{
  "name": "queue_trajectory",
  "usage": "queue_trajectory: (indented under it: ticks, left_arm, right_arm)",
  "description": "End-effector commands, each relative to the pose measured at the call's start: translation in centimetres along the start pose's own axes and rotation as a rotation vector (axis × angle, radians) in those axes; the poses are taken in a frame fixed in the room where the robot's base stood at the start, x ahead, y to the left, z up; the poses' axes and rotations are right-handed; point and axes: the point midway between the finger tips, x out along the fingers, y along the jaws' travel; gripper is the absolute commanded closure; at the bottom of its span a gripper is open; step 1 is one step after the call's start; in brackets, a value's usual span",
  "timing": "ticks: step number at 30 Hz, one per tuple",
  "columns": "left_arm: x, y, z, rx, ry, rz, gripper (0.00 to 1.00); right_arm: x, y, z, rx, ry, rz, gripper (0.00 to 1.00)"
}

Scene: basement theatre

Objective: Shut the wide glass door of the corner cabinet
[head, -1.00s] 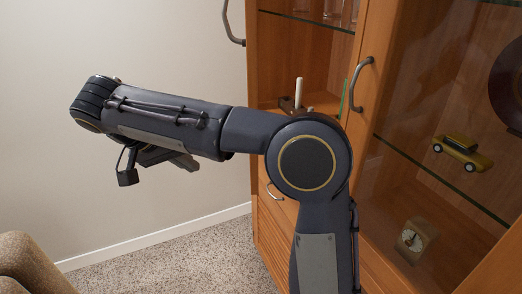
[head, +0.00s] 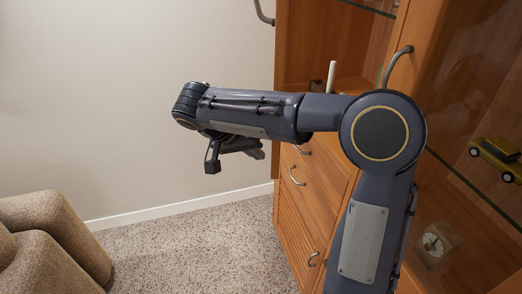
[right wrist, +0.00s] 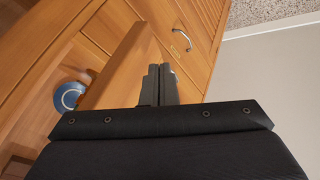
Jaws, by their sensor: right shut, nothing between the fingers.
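The corner cabinet (head: 301,50) is light wood and fills the right side of the head view. A glass door (head: 470,75) with a wooden frame and a curved metal handle (head: 397,62) is at the right; my right arm covers part of it. Another handle (head: 264,12) sticks out at the cabinet's upper left edge; its door is seen too edge-on to judge. My right gripper (head: 256,150) hangs left of the cabinet, apart from both handles. In the right wrist view its fingers (right wrist: 160,70) are together and empty, before a wooden panel (right wrist: 128,62). My left gripper is out of view.
Drawers with handles (head: 297,176) are low on the cabinet. A white candle (head: 331,76), toy car (head: 497,158) and clock (head: 437,243) stand inside. A blue round object (right wrist: 70,95) shows in the wrist view. A tan armchair (head: 50,225) is lower left; carpet (head: 190,250) between is clear.

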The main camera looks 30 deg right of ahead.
Motion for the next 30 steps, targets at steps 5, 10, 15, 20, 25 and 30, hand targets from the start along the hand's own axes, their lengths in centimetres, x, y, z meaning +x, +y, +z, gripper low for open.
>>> queue_trajectory:
  ticks: [5, 10, 15, 20, 25, 30]
  left_arm:
    - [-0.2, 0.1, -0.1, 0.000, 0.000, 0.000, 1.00]
    - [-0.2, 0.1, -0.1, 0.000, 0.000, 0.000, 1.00]
    - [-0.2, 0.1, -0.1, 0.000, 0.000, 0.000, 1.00]
    - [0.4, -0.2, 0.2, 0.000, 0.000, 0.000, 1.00]
    - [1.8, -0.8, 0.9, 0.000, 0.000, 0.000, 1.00]
    - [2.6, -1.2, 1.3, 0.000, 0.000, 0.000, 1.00]
  right_arm:
    - [0.6, 1.1, 0.0, -0.001, -0.001, 0.001, 1.00]
    - [0.7, 1.2, 0.0, -0.001, 0.000, 0.000, 1.00]
    - [0.7, 1.2, 0.0, -0.001, 0.000, 0.000, 1.00]
    - [1.5, 2.5, 0.0, 0.004, 0.001, 0.001, 1.00]
    - [4.0, 6.7, 0.0, 0.008, 0.000, 0.002, 1.00]
    - [6.5, 11.0, -0.5, 0.007, -0.002, 0.002, 1.00]
